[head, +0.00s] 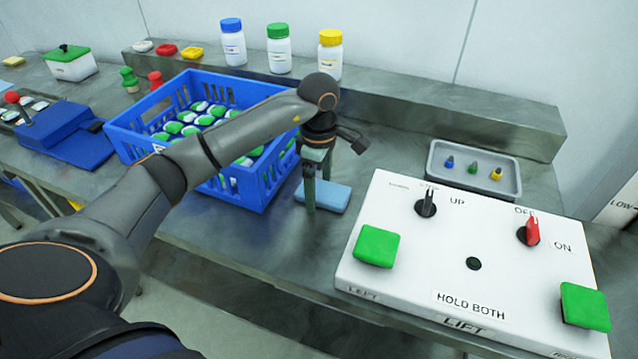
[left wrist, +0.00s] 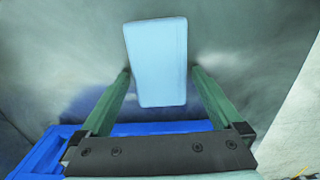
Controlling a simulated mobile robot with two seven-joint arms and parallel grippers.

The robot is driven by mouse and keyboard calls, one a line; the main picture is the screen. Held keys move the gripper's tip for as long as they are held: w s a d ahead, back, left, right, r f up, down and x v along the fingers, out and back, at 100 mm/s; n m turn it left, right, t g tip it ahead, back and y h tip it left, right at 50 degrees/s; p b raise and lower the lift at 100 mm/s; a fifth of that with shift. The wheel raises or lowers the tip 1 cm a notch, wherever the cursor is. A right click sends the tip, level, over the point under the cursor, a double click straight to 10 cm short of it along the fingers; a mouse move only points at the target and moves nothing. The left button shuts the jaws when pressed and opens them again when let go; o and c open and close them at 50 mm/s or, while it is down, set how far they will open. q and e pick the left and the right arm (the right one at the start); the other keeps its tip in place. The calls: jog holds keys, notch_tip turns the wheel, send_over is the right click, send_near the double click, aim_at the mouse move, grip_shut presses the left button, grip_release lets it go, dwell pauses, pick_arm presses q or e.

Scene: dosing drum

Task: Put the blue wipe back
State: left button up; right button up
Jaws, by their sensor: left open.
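The blue wipe (head: 331,196) is a light blue flat block lying on the metal bench, just right of the blue crate. In the left wrist view the wipe (left wrist: 158,62) lies beyond and between the two green fingers. My left gripper (head: 311,205) is open beside the wipe with its fingers pointing down, and one finger covers part of the wipe's left side in the head view. In the left wrist view my left gripper (left wrist: 158,75) holds nothing. Whether a fingertip touches the wipe I cannot tell. My right gripper is not in view.
A blue crate (head: 240,188) of green-and-white items stands left of the gripper. A white control box (head: 400,288) with green buttons stands at right, a grey tray (head: 437,178) with small coloured pieces behind it. Three capped bottles (head: 281,55) stand on the back ledge.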

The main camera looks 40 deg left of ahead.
aim_at(319, 189)
pick_arm(q)
jog(key=shift+r, duration=0.1)
jog(key=shift+r, duration=0.25)
notch_tip(319, 189, up, 12)
jog(key=p, duration=0.1)
jog(key=shift+f, duration=0.2)
